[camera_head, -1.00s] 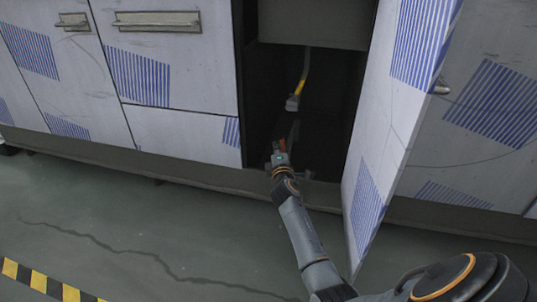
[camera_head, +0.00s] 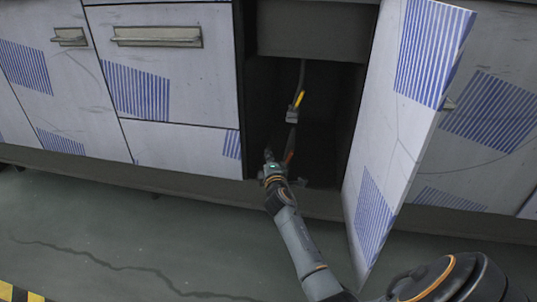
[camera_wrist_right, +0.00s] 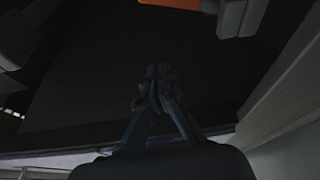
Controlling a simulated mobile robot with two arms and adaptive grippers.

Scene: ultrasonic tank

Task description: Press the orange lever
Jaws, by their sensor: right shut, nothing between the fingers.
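The orange lever (camera_head: 289,156) shows as a small orange-red strip low in the open cabinet, below a dark bar. My right gripper (camera_head: 268,155) is shut and empty at the cabinet's lower opening, just left of the strip in the head view; I cannot tell whether they touch. In the right wrist view the closed fingers (camera_wrist_right: 157,90) point into the dark interior. An orange piece (camera_wrist_right: 170,3) is cut off by the top edge there, beside grey parts (camera_wrist_right: 240,15). My left gripper is not in view.
A hose with a yellow section (camera_head: 299,99) and a grey end block (camera_head: 292,116) hangs inside the cabinet. The open door (camera_head: 390,150) stands to the right of my forearm. Closed drawer fronts (camera_head: 175,90) are on the left. The floor in front is clear.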

